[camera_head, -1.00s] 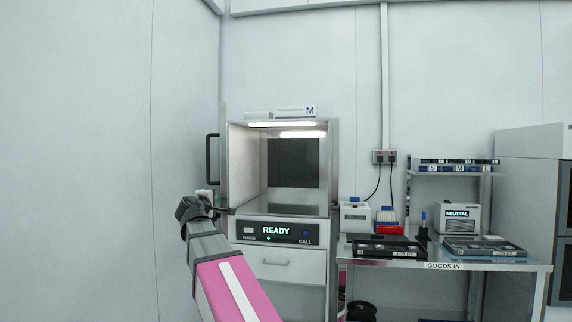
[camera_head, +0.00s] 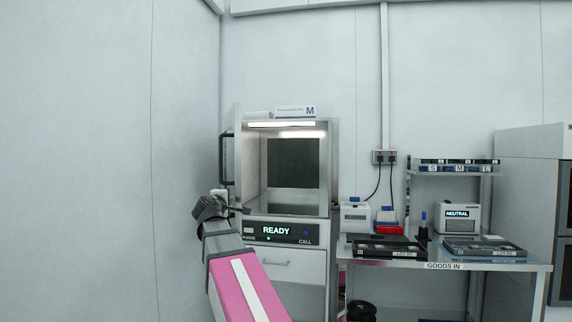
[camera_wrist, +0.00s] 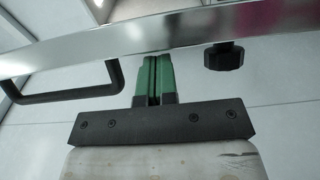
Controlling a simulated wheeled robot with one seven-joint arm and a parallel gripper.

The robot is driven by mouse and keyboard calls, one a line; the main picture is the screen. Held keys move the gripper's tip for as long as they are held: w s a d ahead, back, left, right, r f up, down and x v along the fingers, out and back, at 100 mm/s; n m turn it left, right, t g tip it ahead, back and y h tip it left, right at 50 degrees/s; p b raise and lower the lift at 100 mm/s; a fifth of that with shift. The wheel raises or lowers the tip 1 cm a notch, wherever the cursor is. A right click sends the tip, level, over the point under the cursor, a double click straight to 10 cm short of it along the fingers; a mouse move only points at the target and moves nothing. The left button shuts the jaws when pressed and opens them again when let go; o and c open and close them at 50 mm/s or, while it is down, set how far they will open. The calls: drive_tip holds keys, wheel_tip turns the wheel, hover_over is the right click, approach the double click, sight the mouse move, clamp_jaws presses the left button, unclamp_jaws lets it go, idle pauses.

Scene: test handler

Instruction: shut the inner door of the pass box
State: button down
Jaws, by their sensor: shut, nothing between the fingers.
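The pass box (camera_head: 333,170) stands against the back wall, its lit chamber showing. Its inner door (camera_head: 238,150) stands open at the left, seen nearly edge-on, with a black bar handle (camera_head: 226,160) on its left side. My gripper (camera_head: 243,210) is low by the door, small and partly hidden by my wrist. In the wrist view my green fingers (camera_wrist: 152,78) are shut and empty. Their tips meet the door's metal edge (camera_wrist: 190,28) in the picture; I cannot tell whether they touch. The handle (camera_wrist: 70,96) is left of them and a black knob (camera_wrist: 223,57) right.
Below the chamber is a panel (camera_head: 276,232) reading READY, above a drawer (camera_head: 288,264). A goods-in table (camera_head: 500,266) with cases and small devices stands to the right. The plain wall (camera_head: 75,160) is at the left. A dark bin (camera_head: 361,311) is under the table.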

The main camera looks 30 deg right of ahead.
drive_tip(key=d, duration=0.2)
drive_tip(key=s+d, duration=0.1)
drive_tip(key=d, duration=0.2)
drive_tip(key=shift+s, duration=0.1)
drive_tip(key=shift+d, duration=0.1)
idle(0.3)
drive_tip(key=d, duration=0.9)
drive_tip(key=shift+s+d, duration=0.25)
idle(0.4)
drive_tip(key=v, duration=0.9)
drive_tip(key=shift+w+a, duration=0.2)
drive_tip(key=shift+a, duration=0.05)
idle(0.5)
